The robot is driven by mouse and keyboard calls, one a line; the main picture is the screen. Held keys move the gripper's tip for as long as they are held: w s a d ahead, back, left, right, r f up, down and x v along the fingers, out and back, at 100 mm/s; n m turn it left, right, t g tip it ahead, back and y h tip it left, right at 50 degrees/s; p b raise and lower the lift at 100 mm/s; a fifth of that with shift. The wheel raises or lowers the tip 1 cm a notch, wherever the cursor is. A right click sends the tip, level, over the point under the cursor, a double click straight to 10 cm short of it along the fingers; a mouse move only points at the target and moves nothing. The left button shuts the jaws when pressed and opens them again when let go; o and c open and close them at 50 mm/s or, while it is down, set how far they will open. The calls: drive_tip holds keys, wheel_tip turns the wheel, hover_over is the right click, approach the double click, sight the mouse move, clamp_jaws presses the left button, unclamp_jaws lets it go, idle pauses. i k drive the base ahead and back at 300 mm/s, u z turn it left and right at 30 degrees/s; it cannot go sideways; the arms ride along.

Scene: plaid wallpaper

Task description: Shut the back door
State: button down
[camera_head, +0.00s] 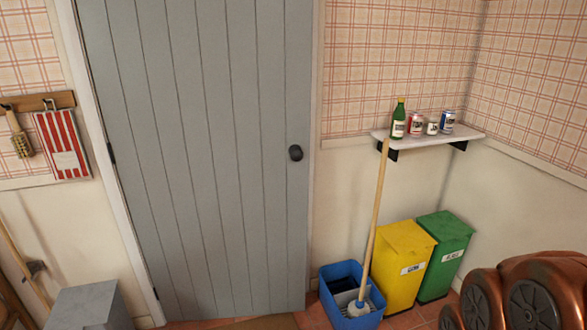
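The back door (200,150) is a tall grey plank door in a white frame, left of the middle of the head view. Its round dark knob (295,153) is on the right side, and dark hinges show along its left edge. The door panel fills the frame and I see no clear gap at its right edge. I cannot tell whether it is latched or slightly ajar. The top of the door is cut off by the picture.
Right of the door stand a blue mop bucket (330,277) with a mop (374,220), a yellow bin (402,250) and a green bin (446,240). A wall shelf (465,135) holds a bottle and cans. A grey box (85,303) stands at lower left.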

sight(177, 83)
drive_tip(key=i, duration=1.4)
drive_tip(key=u, duration=1.5)
